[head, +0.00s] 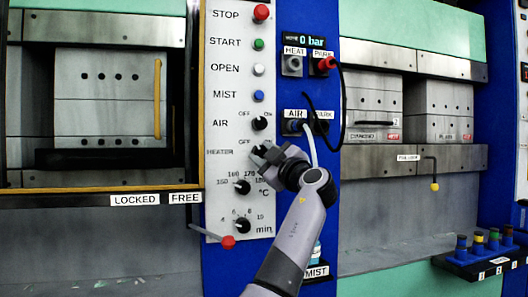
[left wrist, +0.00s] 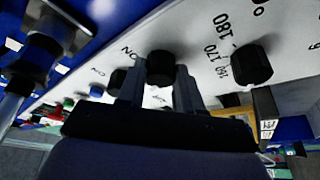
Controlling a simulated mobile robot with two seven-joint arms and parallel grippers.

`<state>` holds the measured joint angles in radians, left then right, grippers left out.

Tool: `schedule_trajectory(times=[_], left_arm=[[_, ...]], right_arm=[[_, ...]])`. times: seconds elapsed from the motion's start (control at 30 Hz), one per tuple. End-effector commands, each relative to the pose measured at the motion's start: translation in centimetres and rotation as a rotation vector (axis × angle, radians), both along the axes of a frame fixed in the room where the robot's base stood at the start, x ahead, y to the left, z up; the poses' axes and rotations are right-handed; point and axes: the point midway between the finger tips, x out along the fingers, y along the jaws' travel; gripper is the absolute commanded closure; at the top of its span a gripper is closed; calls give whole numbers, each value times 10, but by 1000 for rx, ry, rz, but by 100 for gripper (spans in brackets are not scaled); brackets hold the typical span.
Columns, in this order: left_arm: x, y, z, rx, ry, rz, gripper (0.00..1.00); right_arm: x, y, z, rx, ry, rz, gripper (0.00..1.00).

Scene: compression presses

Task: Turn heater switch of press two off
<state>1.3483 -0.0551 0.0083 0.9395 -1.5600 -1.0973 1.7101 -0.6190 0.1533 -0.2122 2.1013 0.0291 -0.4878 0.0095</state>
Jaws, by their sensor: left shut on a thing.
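The heater switch (left wrist: 160,67) is a black round knob on a white control panel (head: 225,60). In the head view it sits in the row marked HEATER, mostly hidden behind my left gripper (head: 264,153). In the left wrist view the two fingers of my left gripper (left wrist: 158,88) stand on either side of the knob, shut on it. "ON" is printed beside the knob there; its pointer cannot be made out. My right gripper is not in view.
Close by are the black air switch (head: 260,123) above and the temperature knob (head: 242,187) below. A red-tipped lever (head: 228,242) sticks out under the panel. Cables hang from the blue column (head: 325,150) at right. A press opening (head: 105,100) lies left.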

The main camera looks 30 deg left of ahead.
Motion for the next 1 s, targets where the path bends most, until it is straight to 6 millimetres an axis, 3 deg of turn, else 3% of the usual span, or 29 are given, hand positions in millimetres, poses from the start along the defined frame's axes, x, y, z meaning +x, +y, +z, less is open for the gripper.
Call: schedule_trajectory(times=[0.57, 0.6, 0.63, 1.0], left_arm=[[0, 0, 1, -21, -26, -3, 96], [0, 0, 1, -20, -25, -3, 52], [0, 0, 1, -20, -25, -3, 42], [-1, -4, -1, -19, -24, -3, 40]], right_arm=[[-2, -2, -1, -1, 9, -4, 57], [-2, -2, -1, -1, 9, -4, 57], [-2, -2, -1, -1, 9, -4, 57], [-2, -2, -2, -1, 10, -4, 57]])
